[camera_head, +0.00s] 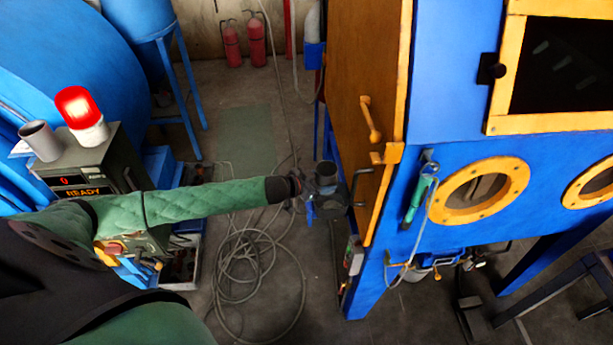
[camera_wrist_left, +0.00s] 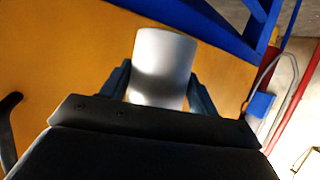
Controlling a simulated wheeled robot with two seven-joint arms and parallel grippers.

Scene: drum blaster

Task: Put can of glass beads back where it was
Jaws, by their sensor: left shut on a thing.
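A grey can (camera_head: 326,170) is held out beside the blue and orange cabinet, in front of its orange door. In the left wrist view the can (camera_wrist_left: 163,62) looks pale and plain, with its lower part hidden behind the gripper body. My left gripper (camera_head: 313,190) is at the end of the green-sleeved arm, shut on the can. In the left wrist view its dark fingers (camera_wrist_left: 160,92) press on both sides of the can. What is inside the can cannot be seen. My right gripper is not in view.
The orange door (camera_head: 362,110) with its handles is close to the can. Another grey cylinder (camera_head: 40,141) stands on the control box (camera_head: 85,165) beside a lit red beacon (camera_head: 79,107). Loose hose (camera_head: 240,270) lies coiled on the floor. Fire extinguishers (camera_head: 256,43) stand at the back wall.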

